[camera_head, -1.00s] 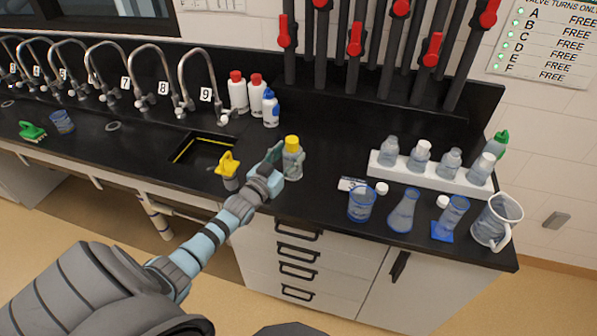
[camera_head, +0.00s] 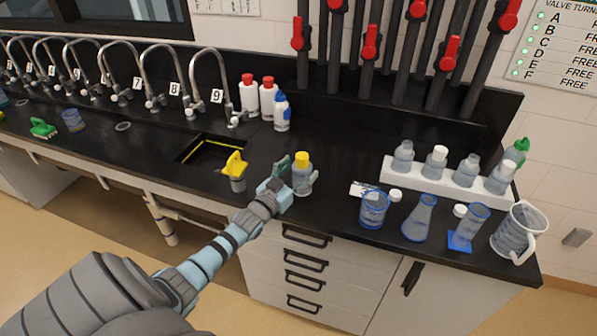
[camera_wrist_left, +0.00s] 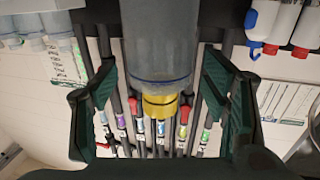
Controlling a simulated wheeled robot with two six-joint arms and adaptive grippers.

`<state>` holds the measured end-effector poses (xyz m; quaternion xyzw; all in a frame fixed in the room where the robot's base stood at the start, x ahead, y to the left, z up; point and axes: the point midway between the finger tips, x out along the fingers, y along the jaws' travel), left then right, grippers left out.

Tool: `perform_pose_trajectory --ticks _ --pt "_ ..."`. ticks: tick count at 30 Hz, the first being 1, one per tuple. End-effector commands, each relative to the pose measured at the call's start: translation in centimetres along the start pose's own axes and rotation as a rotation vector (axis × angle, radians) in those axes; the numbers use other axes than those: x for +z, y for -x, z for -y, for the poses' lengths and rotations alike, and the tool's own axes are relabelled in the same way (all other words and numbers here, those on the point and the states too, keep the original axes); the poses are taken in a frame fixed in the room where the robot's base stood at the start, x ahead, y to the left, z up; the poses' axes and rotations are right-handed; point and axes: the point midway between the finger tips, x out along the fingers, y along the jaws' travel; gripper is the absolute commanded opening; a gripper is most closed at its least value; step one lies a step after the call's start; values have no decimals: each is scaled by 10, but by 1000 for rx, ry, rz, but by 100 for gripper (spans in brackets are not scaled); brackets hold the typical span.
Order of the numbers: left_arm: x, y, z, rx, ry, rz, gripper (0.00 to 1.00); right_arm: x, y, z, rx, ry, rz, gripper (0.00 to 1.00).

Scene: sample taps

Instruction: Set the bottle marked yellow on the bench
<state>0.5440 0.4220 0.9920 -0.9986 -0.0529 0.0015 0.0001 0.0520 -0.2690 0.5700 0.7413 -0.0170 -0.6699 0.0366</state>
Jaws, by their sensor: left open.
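The clear bottle with the yellow cap (camera_head: 303,174) stands upright on the black bench (camera_head: 345,222), near its front edge. The same bottle shows upside down at the centre of the left wrist view (camera_wrist_left: 160,45), its yellow cap pointing down in the picture. My left gripper (camera_head: 298,181) is open, with one finger on each side of the bottle. In the left wrist view gaps show between the bottle and both green finger pads (camera_wrist_left: 160,92). My right gripper is not in view.
Right are a beaker (camera_head: 375,210), a flask (camera_head: 419,220), a pitcher (camera_head: 518,232) and a white rack (camera_head: 443,180) of bottles. White bottles (camera_head: 267,98) stand behind.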

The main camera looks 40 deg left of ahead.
Motion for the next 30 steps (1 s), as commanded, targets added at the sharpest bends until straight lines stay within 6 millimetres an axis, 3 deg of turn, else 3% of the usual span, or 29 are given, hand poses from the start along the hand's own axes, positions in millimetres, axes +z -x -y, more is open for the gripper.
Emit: perform_pose_trajectory --ticks 5,12,18,26,28,30 --pt "-5 9 0 2 0 3 68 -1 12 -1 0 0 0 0" --pt "-9 71 0 1 0 5 68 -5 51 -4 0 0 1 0" --pt "-5 113 0 1 -1 1 68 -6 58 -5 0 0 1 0" --pt "-3 120 0 0 0 0 68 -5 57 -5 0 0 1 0" --pt "7 123 0 -5 -4 26 68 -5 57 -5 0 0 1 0" --pt "40 133 1 -18 -17 112 68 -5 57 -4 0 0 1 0"
